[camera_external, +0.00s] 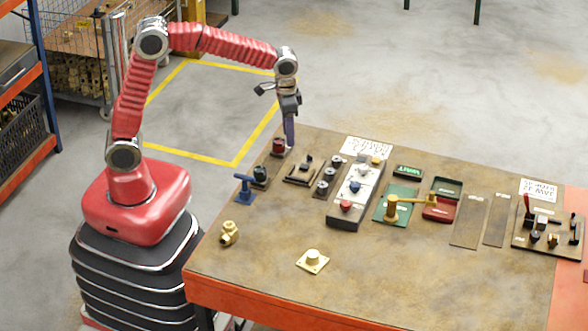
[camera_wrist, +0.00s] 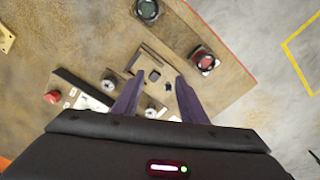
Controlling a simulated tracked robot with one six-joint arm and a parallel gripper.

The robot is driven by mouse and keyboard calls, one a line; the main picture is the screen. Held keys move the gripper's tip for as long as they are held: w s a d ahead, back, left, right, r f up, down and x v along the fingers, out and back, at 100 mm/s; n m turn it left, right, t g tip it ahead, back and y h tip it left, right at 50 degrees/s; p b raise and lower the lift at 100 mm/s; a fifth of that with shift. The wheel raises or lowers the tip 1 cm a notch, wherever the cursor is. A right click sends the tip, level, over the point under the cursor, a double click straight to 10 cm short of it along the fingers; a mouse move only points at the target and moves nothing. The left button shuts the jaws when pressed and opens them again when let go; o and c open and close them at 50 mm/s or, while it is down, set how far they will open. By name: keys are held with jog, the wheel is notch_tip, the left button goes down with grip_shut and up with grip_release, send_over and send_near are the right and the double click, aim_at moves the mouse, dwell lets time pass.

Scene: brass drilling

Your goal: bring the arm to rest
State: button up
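My red arm reaches from its base at the left over to the table's back edge in the external view. My gripper (camera_external: 289,134) points down there, above the back left part of the table, close to a dark red round knob (camera_external: 279,146). In the wrist view my gripper (camera_wrist: 156,80) shows two purple fingers spread apart with nothing held between them. Beyond the fingertips lies a dark plate with small black parts (camera_wrist: 155,75). The red knob (camera_wrist: 204,60) is to the right of the fingers. Whether the fingertips touch anything is hard to tell, but they look clear.
The workbench (camera_external: 270,255) holds a dark green knob (camera_external: 260,174), a blue T-shaped piece (camera_external: 243,188), a brass fitting (camera_external: 229,233), a brass flanged piece (camera_external: 312,260), a grey button box (camera_external: 350,195) and a brass-handled valve (camera_external: 392,208). Its front middle is mostly clear.

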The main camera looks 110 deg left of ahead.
jog(key=s+d+r+m+t, duration=0.2)
jog(key=s+d+r+m, duration=0.1)
jog(key=s+d, duration=0.6)
jog(key=s+d+r+m+t, duration=0.3)
jog(key=s+d, duration=0.6)
jog(key=d, duration=0.7)
jog(key=shift+d+r, duration=0.2)
